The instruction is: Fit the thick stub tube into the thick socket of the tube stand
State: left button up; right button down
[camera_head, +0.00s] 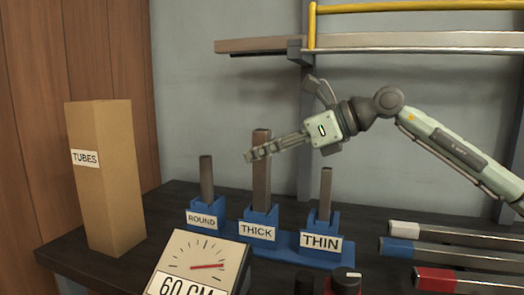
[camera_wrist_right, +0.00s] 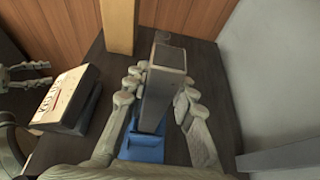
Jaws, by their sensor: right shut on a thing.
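The thick stub tube (camera_head: 262,184) is grey-brown, square and upright at the socket marked THICK (camera_head: 258,215) on the blue tube stand (camera_head: 288,243). Its lower end meets the blue block; I cannot tell how deep it sits. My right gripper (camera_head: 255,154) is shut on the tube near its top. In the right wrist view the tube (camera_wrist_right: 160,95) stands between the fingers (camera_wrist_right: 158,92), above the blue stand (camera_wrist_right: 140,148). My left gripper (camera_wrist_right: 44,75) shows only at the left edge of that view, fingers apart and empty.
Tubes stand in the ROUND (camera_head: 206,178) and THIN (camera_head: 325,193) sockets on either side. A tall TUBES carton (camera_head: 105,190) is at left. A 60 CM dial box (camera_head: 203,265) stands in front. Capped bars (camera_head: 450,255) lie at right. A shelf (camera_head: 400,42) runs above.

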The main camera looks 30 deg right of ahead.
jog(key=shift+f+b, duration=0.65)
jog(key=shift+f, duration=0.05)
dwell(0.6)
jog(key=shift+a+f+b, duration=0.25)
jog(key=shift+b, duration=0.05)
